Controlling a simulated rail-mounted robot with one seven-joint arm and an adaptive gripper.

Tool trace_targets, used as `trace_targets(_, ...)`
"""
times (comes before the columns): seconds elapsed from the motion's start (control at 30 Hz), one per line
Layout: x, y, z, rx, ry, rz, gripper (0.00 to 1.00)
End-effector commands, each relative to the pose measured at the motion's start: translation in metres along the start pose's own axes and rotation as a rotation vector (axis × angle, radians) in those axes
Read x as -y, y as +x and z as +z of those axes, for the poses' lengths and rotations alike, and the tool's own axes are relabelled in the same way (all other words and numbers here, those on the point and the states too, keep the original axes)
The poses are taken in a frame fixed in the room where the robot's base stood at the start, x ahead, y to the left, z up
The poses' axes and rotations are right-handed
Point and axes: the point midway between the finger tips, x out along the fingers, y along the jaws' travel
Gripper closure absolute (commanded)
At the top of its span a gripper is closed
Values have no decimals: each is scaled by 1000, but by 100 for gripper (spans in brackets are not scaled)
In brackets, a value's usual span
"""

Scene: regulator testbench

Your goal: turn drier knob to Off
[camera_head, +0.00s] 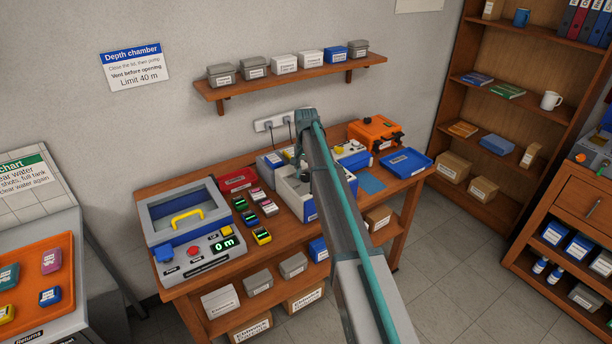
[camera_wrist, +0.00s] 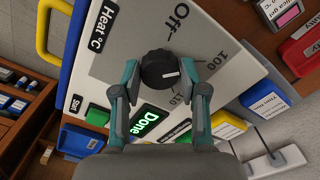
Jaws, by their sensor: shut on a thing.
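The drier knob (camera_wrist: 156,64) is round and black with a short white line, on a grey panel (camera_wrist: 105,66) marked "Heat °C". "Off" is printed above it in the wrist view, "100" to its right and another number below right. The white line lies on the knob's right side, pointing roughly between "100" and the lower number, away from "Off". My gripper (camera_wrist: 161,76) has its teal fingers on both sides of the knob and is shut on it. A green display (camera_wrist: 149,121) reads "Done". In the head view my arm hides the knob and most of the drier (camera_head: 292,196).
The depth chamber (camera_head: 185,232) stands left on the bench. Several small coloured devices (camera_head: 262,235) lie between it and the drier. A blue tray (camera_head: 406,162) and an orange case (camera_head: 375,133) are at the right. A shelf (camera_head: 290,84) with boxes hangs above.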

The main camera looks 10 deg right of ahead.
Motion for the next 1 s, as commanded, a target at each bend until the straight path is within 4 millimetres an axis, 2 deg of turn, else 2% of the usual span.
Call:
trace_targets(0.7,1,1,0,0,-667,0,92)
trace_targets(1.0,1,0,0,0,-891,0,92)
